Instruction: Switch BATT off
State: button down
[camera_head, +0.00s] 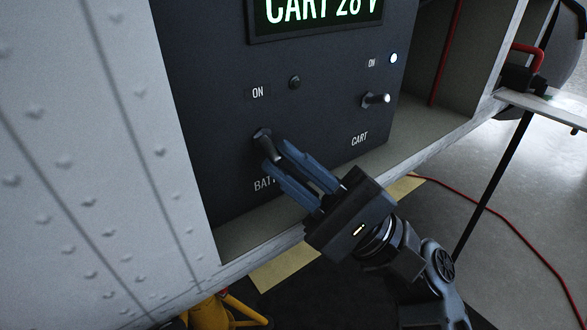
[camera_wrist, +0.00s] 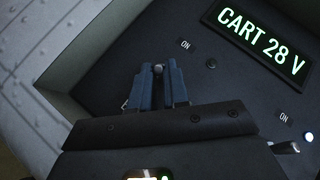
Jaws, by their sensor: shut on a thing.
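The BATT switch (camera_head: 264,139) is on the dark panel, between its ON label (camera_head: 258,92) above and its partly hidden BATT label (camera_head: 264,185) below. Its lever slopes downward from its mount, with its end between my fingertips. The round lamp (camera_head: 295,82) beside this ON label looks dark. My gripper (camera_head: 278,158) reaches up from the lower right and is shut on the lever. In the wrist view, the rounded lever end (camera_wrist: 158,69) shows between the blue fingertips (camera_wrist: 158,76).
The CART switch (camera_head: 376,99) stands to the right, with a lit white lamp (camera_head: 393,58) above it. A display (camera_head: 318,14) reads CART 28 V. A riveted white wall (camera_head: 90,150) flanks the panel on the left. A ledge (camera_head: 440,135) runs below it.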

jog(key=shift+f, duration=0.1)
jog(key=c, duration=1.1)
grip_release()
jog(key=shift+v, duration=3.9)
